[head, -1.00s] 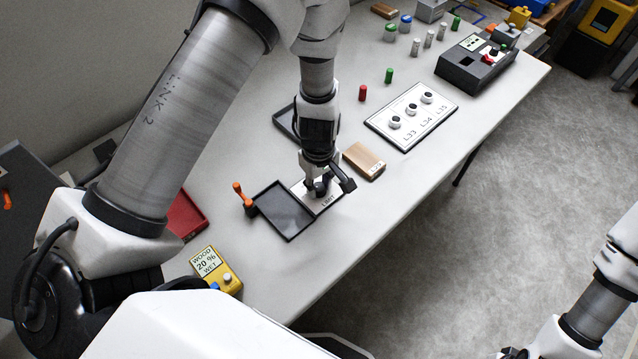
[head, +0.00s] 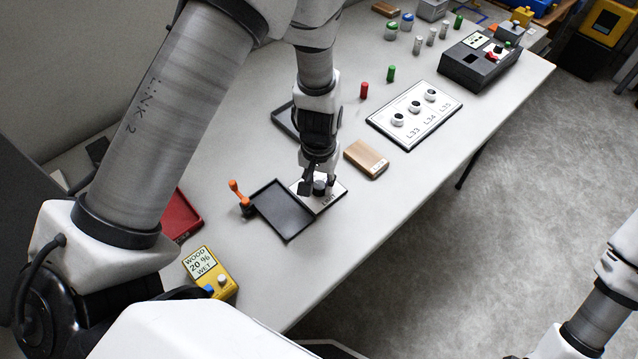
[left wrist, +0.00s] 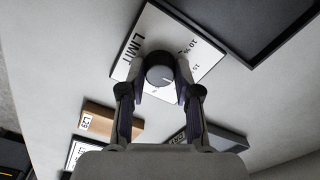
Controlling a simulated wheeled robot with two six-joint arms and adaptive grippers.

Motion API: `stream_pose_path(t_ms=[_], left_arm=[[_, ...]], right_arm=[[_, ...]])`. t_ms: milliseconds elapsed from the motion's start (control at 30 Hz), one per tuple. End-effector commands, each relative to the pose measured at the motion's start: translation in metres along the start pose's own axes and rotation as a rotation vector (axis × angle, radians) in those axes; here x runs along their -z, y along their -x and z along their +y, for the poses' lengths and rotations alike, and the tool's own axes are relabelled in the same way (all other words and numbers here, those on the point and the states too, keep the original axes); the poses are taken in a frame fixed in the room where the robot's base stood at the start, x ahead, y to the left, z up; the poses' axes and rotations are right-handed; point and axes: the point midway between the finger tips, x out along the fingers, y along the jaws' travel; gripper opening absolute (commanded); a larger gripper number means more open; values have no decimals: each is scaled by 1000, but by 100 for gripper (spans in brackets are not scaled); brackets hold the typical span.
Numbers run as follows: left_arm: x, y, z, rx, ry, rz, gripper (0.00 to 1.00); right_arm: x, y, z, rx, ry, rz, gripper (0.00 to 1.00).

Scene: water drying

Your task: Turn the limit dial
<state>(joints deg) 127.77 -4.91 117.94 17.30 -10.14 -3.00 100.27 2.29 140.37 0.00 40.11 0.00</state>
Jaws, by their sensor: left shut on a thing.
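The limit dial is a round dark knob (left wrist: 160,72) with a pale pointer mark, on a white plate (left wrist: 132,50) lettered LIMIT in the left wrist view. In the head view the plate (head: 327,203) lies on the table beside a dark tray, and the dial (head: 319,188) shows under my gripper. My left gripper (head: 319,184) points down at the plate. In the left wrist view its fingers (left wrist: 160,84) are on both sides of the knob, shut on it. The pointer sits near the lower right of the knob. My right gripper is out of view; only part of that arm shows.
An empty dark tray (head: 283,212) adjoins the plate, with an orange-handled item (head: 238,194) beside it. A wooden block (head: 366,158) lies close to the right. A yellow meter reading WOOD 20 % WET (head: 211,275) stands in front.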

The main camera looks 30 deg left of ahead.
Motion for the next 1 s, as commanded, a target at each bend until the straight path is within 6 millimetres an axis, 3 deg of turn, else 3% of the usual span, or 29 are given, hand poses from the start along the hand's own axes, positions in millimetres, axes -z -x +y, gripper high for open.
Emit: stream_pose_path(t_ms=[500,1000], left_arm=[[-2,-3,0,0,-378,-5,0],[-2,-2,0,0,-458,-6,0]], right_arm=[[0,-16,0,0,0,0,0],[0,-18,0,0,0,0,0]])
